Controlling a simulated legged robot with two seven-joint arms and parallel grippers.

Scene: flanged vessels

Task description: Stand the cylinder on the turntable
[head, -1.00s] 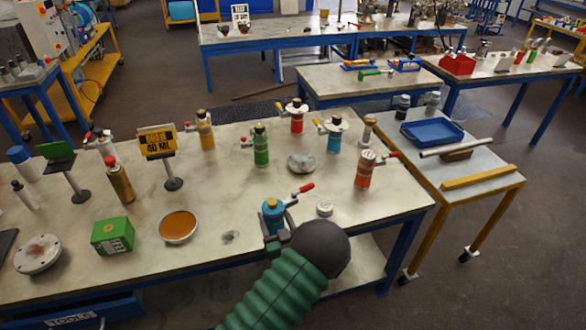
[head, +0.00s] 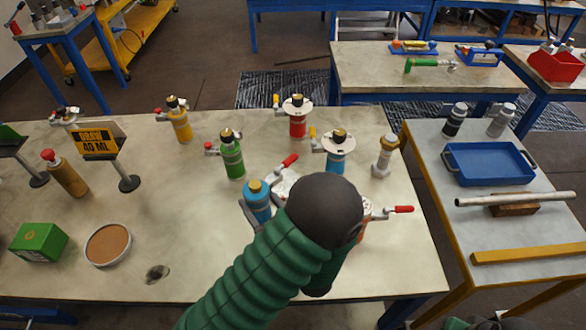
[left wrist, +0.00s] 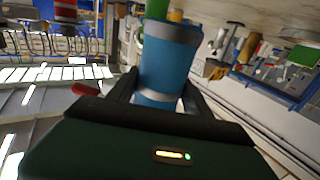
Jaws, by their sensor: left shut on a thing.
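The cylinder in my left gripper (head: 260,211) is blue with a gold cap and a red-tipped side handle (head: 257,197). The gripper is shut around its body, and it looks close to upright. The left wrist view shows the blue body (left wrist: 168,65) between the two fingers (left wrist: 160,97). A round grey disc (head: 282,181), perhaps the turntable, lies just behind and right of the held cylinder, partly hidden by my arm. I cannot tell the gap between them. A brown-topped round disc with a pale rim (head: 108,244) lies at the left front.
Green (head: 232,158), yellow (head: 180,122), red (head: 297,121) and another blue cylinder (head: 336,158) stand behind. An orange cylinder is mostly hidden by my arm. A sign (head: 98,140) and green box (head: 39,242) stand left. A side table holds a blue tray (head: 488,163).

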